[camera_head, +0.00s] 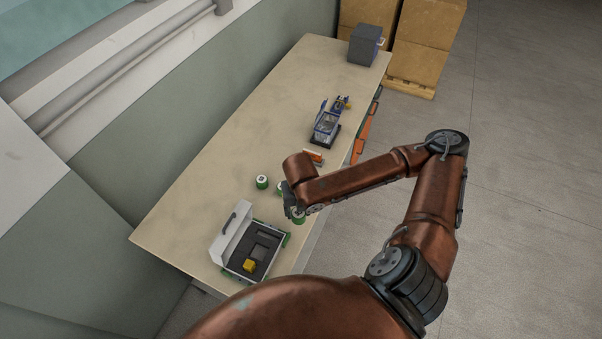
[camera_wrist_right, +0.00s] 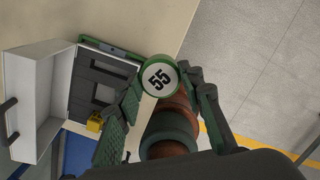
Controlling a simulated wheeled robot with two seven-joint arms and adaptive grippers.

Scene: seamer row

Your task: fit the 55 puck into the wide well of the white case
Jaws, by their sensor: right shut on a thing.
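The 55 puck (camera_wrist_right: 159,77) is round and green with a white top marked 55. It sits between the fingertips of my right gripper (camera_wrist_right: 162,88), which is shut on it. In the head view my right gripper (camera_head: 291,205) is near the table's right edge, beyond and right of the case, and partly hidden by its arm. The white case (camera_head: 231,229) lies open with its lid up on the left; it also shows in the wrist view (camera_wrist_right: 42,88). Its dark foam insert (camera_head: 244,252) has recesses, and a yellow block (camera_head: 249,265) is in the near part. My left gripper is out of view.
A green puck with a white top (camera_head: 262,182) stands on the table (camera_head: 205,165), beyond the case. Another green piece is partly hidden beside my gripper. A blue-grey device (camera_head: 327,122) and a grey box (camera_head: 365,45) stand farther back. The table's left part is clear.

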